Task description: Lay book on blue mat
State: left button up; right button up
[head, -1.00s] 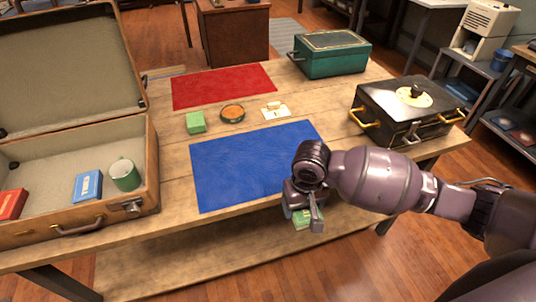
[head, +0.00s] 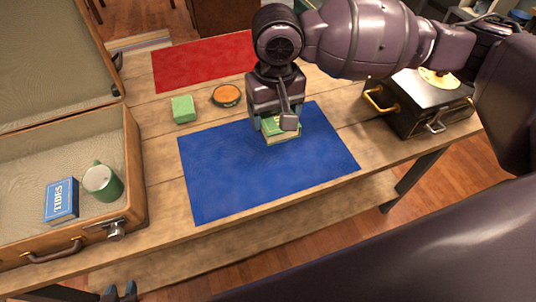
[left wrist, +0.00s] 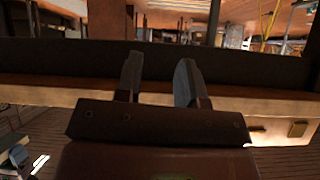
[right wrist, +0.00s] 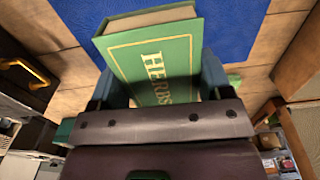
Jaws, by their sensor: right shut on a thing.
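The blue mat (head: 240,180) lies flat on the wooden table in the head view. My right gripper (head: 278,122) is shut on a green book (head: 284,137) at the mat's far right part. In the right wrist view, the book (right wrist: 158,62) reads HERBS and sits between the fingers (right wrist: 165,90), with the mat (right wrist: 235,22) beyond it. I cannot tell whether the book touches the mat. My left gripper (head: 121,291) shows only its fingertips at the bottom of the head view. In the left wrist view, its fingers (left wrist: 160,80) are apart and empty.
An open suitcase (head: 135,190) on the left holds a blue TIDES book (head: 62,200) and a green mug (head: 102,182). A green block (head: 183,109), an orange-topped round dish (head: 226,95) and a red mat (head: 200,62) lie behind. A black box (head: 425,110) stands right.

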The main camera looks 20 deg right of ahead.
jog(key=b, duration=0.3)
send_over(273, 170)
notch_tip(273, 170, down, 11)
jog(key=shift+f, duration=0.8)
notch_tip(273, 170, down, 5)
jog(key=shift+r+b, duration=0.15)
jog(key=shift+b, duration=0.6)
jog(key=shift+f, duration=0.4)
pick_arm(q)
jog(key=f, duration=0.3)
jog(key=shift+w+d, duration=0.3)
jog(key=shift+w, duration=0.1)
jog(key=shift+f, duration=0.1)
pick_arm(e)
jog(key=o, duration=1)
jog(key=shift+f, duration=0.1)
pick_arm(q)
jog(key=shift+f, duration=0.1)
